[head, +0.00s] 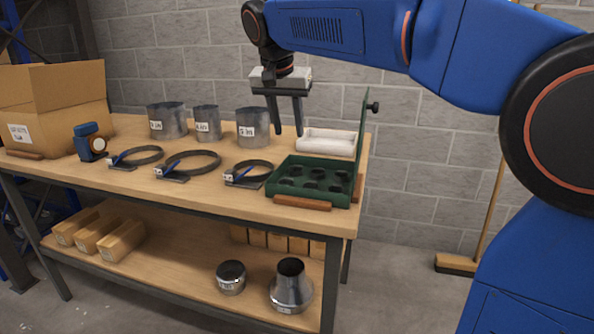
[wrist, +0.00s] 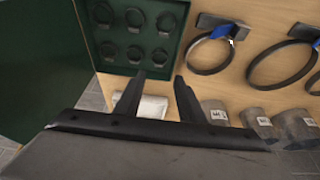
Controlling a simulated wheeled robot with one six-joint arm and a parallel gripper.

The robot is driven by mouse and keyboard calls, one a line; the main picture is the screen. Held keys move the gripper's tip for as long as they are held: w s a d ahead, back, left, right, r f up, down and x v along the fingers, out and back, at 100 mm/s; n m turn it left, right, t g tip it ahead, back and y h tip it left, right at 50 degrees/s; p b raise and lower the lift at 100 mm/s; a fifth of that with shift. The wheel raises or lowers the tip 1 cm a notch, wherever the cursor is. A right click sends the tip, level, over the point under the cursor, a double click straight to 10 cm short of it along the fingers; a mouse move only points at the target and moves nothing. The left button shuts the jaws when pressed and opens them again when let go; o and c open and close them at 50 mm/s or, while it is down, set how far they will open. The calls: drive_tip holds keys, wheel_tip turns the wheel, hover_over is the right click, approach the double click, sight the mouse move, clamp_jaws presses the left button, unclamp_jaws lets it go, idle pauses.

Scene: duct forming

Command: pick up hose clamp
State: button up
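Three black ring hose clamps with blue screw parts lie flat in a row on the wooden table: the left clamp (head: 120,161), the middle clamp (head: 170,173) and the right clamp (head: 239,174). My gripper (head: 288,130) is open and empty above the table's back right part, higher than the clamps and to their right. In the wrist view my gripper (wrist: 159,80) has its fingers apart with nothing between them. The nearest clamp (wrist: 221,31) lies up and to the right there, and another clamp (wrist: 303,33) is cut by the edge.
A green case (head: 281,184) with dark round slots stands open at the table's right end, its lid (head: 361,145) upright. A white padded item (head: 328,142) lies behind it. Metal collars (head: 167,122) (head: 206,125) (head: 253,130) stand behind the clamps. A cardboard box (head: 55,115) is far left.

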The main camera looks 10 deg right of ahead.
hover_over(296, 169)
drive_tip(key=s+a, duration=0.2)
drive_tip(key=f, duration=0.7)
drive_tip(key=shift+d+f, duration=0.25)
drive_tip(key=shift+f, duration=0.1)
drive_tip(key=shift+x, duration=2.65)
drive_tip(key=shift+s, duration=0.15)
drive_tip(key=c, duration=0.7)
